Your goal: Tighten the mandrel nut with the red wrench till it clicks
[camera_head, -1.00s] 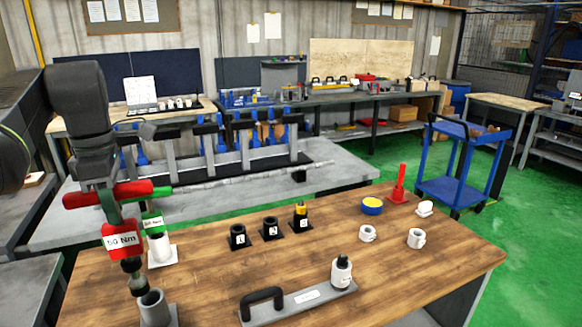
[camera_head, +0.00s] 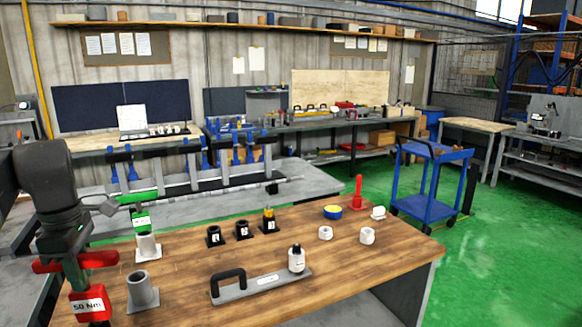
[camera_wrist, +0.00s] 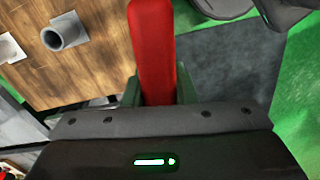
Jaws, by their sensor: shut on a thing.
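The red wrench (camera_head: 90,306), labelled 50 Nm, hangs upright from my gripper (camera_head: 75,262) at the left of the head view, beside the table's left edge. A white cylinder with a dark top (camera_head: 297,259) stands on a grey plate (camera_head: 262,285) with a black handle, at the table's middle; this may be the mandrel, but I cannot make out the nut. My gripper is well left of it.
An empty grey tube holder (camera_head: 143,291) stands close right of the wrench. A green wrench (camera_head: 140,220) stands in a white holder behind it. Numbered black cups (camera_head: 215,236), white rings (camera_head: 325,233) and a red-handled tool (camera_head: 357,194) are on the wooden table (camera_head: 345,275).

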